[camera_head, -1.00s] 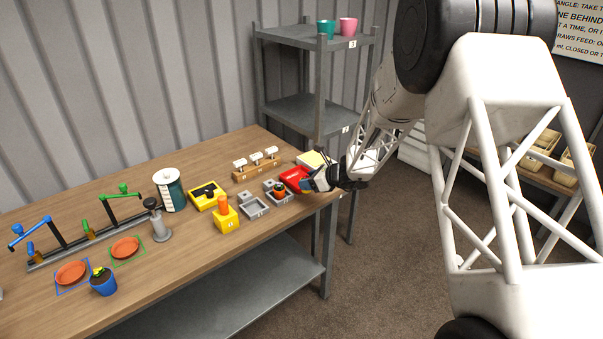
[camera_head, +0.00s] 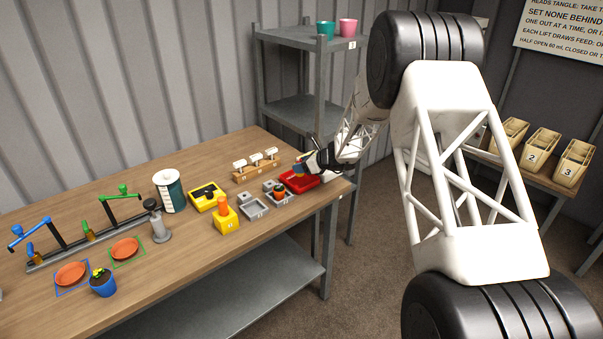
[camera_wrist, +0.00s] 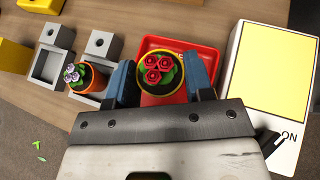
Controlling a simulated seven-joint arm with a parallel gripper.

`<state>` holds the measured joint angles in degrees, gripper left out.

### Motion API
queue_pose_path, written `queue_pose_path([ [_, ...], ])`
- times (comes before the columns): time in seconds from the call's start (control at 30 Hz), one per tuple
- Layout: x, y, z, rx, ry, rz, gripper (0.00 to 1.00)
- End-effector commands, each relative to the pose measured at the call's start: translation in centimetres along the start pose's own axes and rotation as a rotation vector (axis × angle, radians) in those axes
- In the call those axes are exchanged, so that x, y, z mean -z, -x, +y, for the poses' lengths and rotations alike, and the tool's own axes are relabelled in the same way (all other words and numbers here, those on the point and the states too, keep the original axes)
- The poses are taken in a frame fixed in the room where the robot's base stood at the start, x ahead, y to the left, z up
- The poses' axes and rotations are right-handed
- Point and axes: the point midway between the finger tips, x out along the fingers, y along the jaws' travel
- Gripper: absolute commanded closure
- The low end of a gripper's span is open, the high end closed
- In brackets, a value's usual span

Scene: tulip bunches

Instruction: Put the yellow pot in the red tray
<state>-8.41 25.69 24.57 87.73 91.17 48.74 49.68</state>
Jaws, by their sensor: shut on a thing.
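My gripper (camera_head: 303,168) is shut on the yellow pot. In the wrist view its two blue fingers (camera_wrist: 160,78) stand on either side of the pot. The yellow pot (camera_wrist: 145,91) holds red flowers with green leaves and looks upright. In the head view the pot is mostly hidden by my gripper. The red tray (camera_head: 305,187) lies at the right end of the table, under my gripper. In the wrist view the red tray (camera_wrist: 182,43) shows around and behind the pot, so the pot is over it. I cannot tell whether the pot touches the tray floor.
Left of the tray, an orange pot (camera_wrist: 97,80) with a pale flower sits in a grey holder. Another grey holder (camera_head: 254,208) stands beside it. A white box with a yellow top (camera_wrist: 272,75) is close on the tray's right. The table's front edge is near.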

Motion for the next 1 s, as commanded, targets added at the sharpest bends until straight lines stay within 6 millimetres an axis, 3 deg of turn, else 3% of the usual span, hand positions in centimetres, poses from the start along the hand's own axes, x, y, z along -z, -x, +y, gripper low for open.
queue_pose_path([
  [0.47, 0.0, -0.3, -0.3, 0.0, 0.0, 0.0, 0.8],
  [0.8, 2.6, -1.7, -0.3, 0.0, -0.001, 0.0, 0.8],
  [1.0, 2.9, -1.9, -0.3, 0.0, 0.001, -0.001, 0.8],
])
